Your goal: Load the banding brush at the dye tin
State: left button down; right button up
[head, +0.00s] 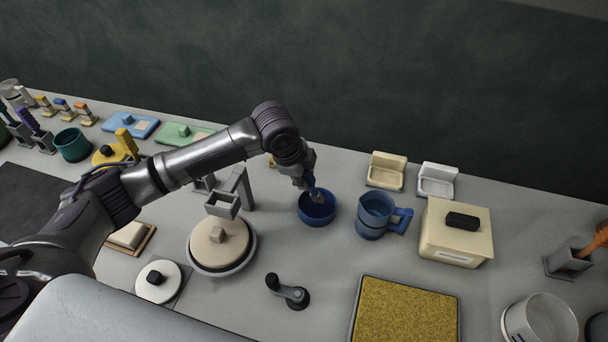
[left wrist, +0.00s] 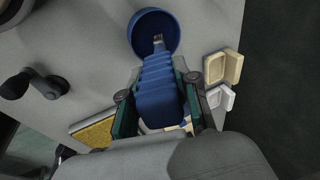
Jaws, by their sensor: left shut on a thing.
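My left gripper (head: 307,182) points down over the blue dye tin (head: 318,218), a round open bowl-like tin in the middle of the counter. It is shut on the banding brush (left wrist: 160,85), whose ridged blue handle fills the space between the fingers in the left wrist view. The brush's lower end (head: 317,196) is at the tin's opening in the head view. In the left wrist view, its metal tip overlaps the inside of the tin (left wrist: 142,18). I cannot tell whether the bristles touch the dye. My right gripper is not in view.
A blue mug (head: 372,217) stands just right of the tin. A lidded round pot (head: 220,243) and a grey stand (head: 246,188) are to its left. A cream box (head: 456,233), a yellow speckled tray (head: 405,310) and a grey crank (head: 289,291) are nearby.

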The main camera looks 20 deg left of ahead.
pick_arm(q)
jog(key=shift+f, duration=0.55)
dwell(0.8)
jog(key=shift+f+p, duration=0.1)
jog(key=shift+p, duration=0.2)
dwell(1.9)
notch_tip(320, 180, up, 7)
jog(key=p, duration=0.8)
dwell(0.9)
